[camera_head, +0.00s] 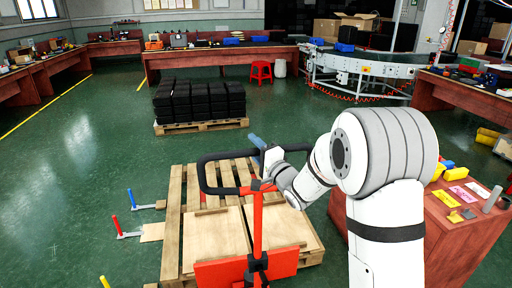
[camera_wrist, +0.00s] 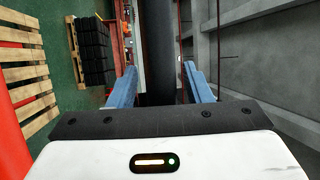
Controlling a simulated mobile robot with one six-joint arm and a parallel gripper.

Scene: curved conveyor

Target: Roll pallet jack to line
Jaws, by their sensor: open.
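The red pallet jack (camera_head: 258,222) stands in front of me, with an upright red mast and a black loop handle (camera_head: 204,176). My gripper (camera_head: 262,150) is at the right part of the handle's top bar. In the wrist view its two blue fingers (camera_wrist: 160,84) are apart, with a dark bar (camera_wrist: 157,45) between them, which looks like the handle. I cannot tell if either finger touches it. The white curved conveyor line (camera_head: 360,66) is at the back right.
A wooden pallet (camera_head: 173,225) with plywood sheets lies by the jack. A pallet (camera_head: 200,126) of black blocks is beyond it. A red bench (camera_head: 455,235) stands close on the right. Small blue- and red-handled stands (camera_head: 130,198) are left. Green floor is open at left.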

